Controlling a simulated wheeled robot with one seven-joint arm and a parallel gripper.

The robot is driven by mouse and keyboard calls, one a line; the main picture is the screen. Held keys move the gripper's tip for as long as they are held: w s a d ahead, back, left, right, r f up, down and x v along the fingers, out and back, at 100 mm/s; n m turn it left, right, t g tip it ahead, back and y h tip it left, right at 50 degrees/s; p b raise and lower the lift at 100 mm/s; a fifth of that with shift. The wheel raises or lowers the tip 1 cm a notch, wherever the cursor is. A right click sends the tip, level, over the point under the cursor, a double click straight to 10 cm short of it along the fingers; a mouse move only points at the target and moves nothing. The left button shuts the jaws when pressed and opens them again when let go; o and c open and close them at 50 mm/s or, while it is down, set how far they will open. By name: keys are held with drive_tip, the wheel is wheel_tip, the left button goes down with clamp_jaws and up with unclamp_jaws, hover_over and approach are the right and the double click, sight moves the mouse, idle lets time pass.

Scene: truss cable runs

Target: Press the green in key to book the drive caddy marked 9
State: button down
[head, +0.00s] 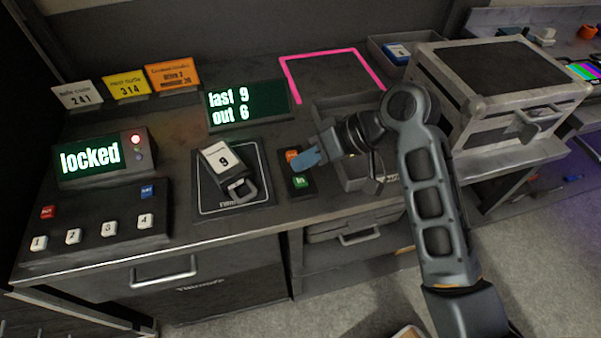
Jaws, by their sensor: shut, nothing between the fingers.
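The green in key (300,181) sits at the near end of a small black key pad on the bench. An orange key (292,155) sits at its far end. The drive caddy marked 9 (222,161) lies on a dark, white-outlined pad (205,203) left of the keys. A display (247,104) behind them reads "last 9, out 6". My gripper (302,161) is shut and empty, with its blue fingertips over the key pad, close to the orange key and beyond the green one. I cannot tell whether the fingertips touch anything.
A display reading "locked" (91,160) and a numbered keypad (100,226) stand at left. Several cards (127,85) stand behind. A pink-outlined area (332,72) is empty. A metal case (503,100) stands at right; a tray behind it holds another caddy (398,54).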

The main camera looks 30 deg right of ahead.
sight(306, 180)
drive_tip(key=shift+r+p, duration=1.35)
drive_tip(key=shift+r, duration=0.25)
drive_tip(key=shift+f, duration=0.1)
drive_tip(key=s+f+h, duration=0.1)
drive_tip(key=s+f, duration=0.1)
drive_tip(key=s+f+m+t+h, duration=0.1)
drive_tip(key=s+f, duration=0.1)
drive_tip(key=s+f+m, duration=0.1)
drive_tip(key=s+f, duration=0.1)
drive_tip(key=s, duration=0.1)
drive_tip(key=shift+s+d+f+t+h, duration=0.1)
drive_tip(key=shift+d+f+t+h, duration=0.25)
drive_tip(key=shift+f+t+h, duration=0.05)
drive_tip(key=s+f+t+h, duration=0.1)
drive_tip(key=s+t+h, duration=0.15)
drive_tip(key=s, duration=0.65)
drive_tip(key=s+r+t, duration=0.2)
drive_tip(key=s+r, duration=0.4)
drive_tip(key=s, duration=0.2)
drive_tip(key=s+a+r+n+t+h+b, duration=0.1)
drive_tip(key=s+r+t, duration=0.1)
drive_tip(key=s+r, duration=0.4)
drive_tip(key=s, duration=0.2)
drive_tip(key=shift+s+a+r+b, duration=0.15)
drive_tip(key=shift+s+a+b, duration=0.15)
drive_tip(key=shift+s, duration=0.05)
